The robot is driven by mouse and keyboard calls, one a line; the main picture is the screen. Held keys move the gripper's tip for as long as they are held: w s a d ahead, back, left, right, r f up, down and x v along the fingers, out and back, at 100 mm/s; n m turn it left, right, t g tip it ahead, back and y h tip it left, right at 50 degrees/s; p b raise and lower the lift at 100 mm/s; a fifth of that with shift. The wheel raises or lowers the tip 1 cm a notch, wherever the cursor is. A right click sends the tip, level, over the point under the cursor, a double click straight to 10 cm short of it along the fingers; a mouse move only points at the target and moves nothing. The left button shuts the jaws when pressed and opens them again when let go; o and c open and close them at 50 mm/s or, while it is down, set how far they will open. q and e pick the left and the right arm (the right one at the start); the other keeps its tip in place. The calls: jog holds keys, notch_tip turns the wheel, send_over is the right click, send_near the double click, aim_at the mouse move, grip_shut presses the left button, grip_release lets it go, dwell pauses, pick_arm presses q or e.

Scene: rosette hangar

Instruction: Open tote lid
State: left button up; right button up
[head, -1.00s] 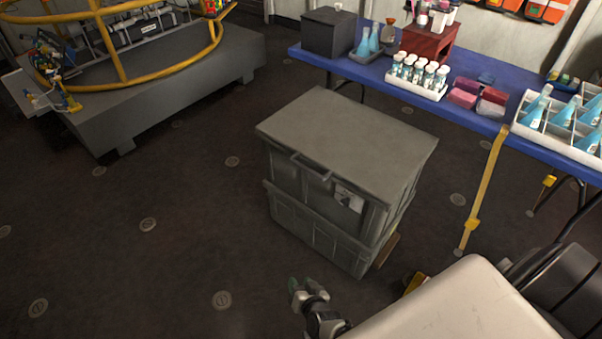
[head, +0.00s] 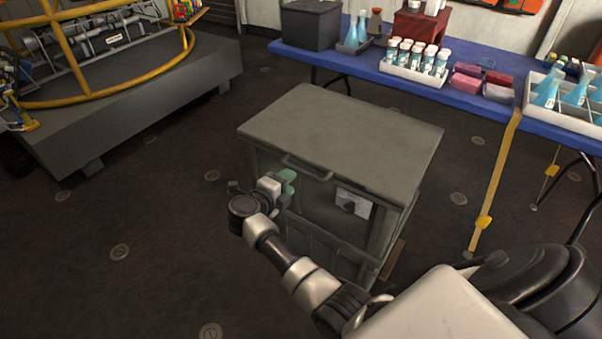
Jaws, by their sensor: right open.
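The grey tote (head: 390,225) stands on the dark floor in the middle of the head view. Its flat lid (head: 345,135) lies closed on top, with a bar handle (head: 308,170) along the front edge. My right gripper (head: 287,183) is open, with green fingertips in front of the tote's upper front, just below and left of the handle. I cannot tell whether it touches the tote. My right arm hides part of the tote's front. My left gripper is not in view.
A blue table (head: 360,68) behind the tote holds white-capped bottles (head: 418,56), blue flasks (head: 548,88) and a dark box (head: 311,25). A grey platform (head: 130,100) with yellow rails stands at the left. The floor left of the tote is clear.

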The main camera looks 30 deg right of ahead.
aim_at(302, 172)
jog(key=b+x, duration=0.1)
jog(key=x, duration=0.6)
jog(key=shift+w+d, duration=0.15)
jog(key=shift+d, duration=0.1)
jog(key=shift+c, duration=0.4)
jog(key=shift+f, duration=0.1)
grip_shut()
